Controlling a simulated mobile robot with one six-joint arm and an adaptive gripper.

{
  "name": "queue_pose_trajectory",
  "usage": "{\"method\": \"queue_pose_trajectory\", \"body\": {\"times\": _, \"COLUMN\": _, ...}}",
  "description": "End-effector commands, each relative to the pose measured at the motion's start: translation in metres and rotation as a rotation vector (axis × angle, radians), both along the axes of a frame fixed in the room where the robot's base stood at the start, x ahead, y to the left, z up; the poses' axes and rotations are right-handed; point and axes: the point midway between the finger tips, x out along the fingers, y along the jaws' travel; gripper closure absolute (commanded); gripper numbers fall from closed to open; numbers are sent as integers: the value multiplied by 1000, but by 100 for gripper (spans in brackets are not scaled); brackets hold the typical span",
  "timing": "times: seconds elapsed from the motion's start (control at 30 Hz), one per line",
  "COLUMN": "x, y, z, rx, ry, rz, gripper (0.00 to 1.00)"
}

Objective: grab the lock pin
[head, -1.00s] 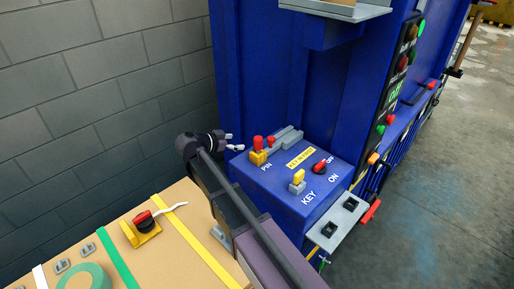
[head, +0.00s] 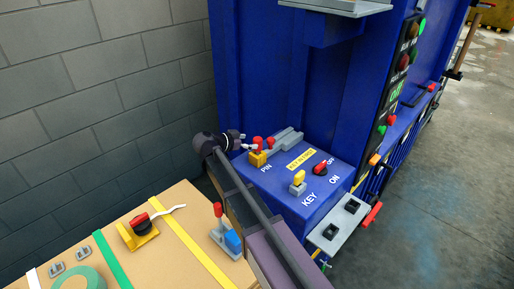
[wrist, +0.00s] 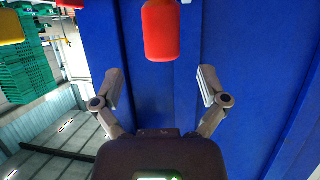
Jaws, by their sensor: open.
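The lock pin has a red grip (head: 258,142) and stands in a yellow block (head: 257,159) by the PIN label on the blue panel. A red grip (wrist: 160,31), which looks like the pin's, hangs in the upper middle of the wrist view. It lies beyond my fingertips, roughly centred between them. My gripper (head: 248,142) is just left of the pin in the head view. In the wrist view my gripper (wrist: 160,80) is open and empty, its two fingers spread wide. I see no contact with the pin.
A second red piece (head: 271,143) sits close behind the pin beside a grey latch bar (head: 286,141). A yellow key (head: 299,178) and a red-black switch (head: 320,168) stand on the same panel. A cardboard-coloured box top (head: 185,240) with straps lies at lower left.

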Motion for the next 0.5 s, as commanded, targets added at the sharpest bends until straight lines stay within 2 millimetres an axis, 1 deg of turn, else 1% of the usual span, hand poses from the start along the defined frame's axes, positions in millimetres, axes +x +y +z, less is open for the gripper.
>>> {"method": "queue_pose_trajectory", "body": {"times": 0.3, "x": 21, "y": -23, "z": -15, "rx": 0, "ry": 0, "rz": -1, "gripper": 7}}
{"method": "queue_pose_trajectory", "body": {"times": 0.5, "x": 28, "y": -33, "z": -19, "rx": 0, "ry": -1, "rz": 2, "gripper": 7}}
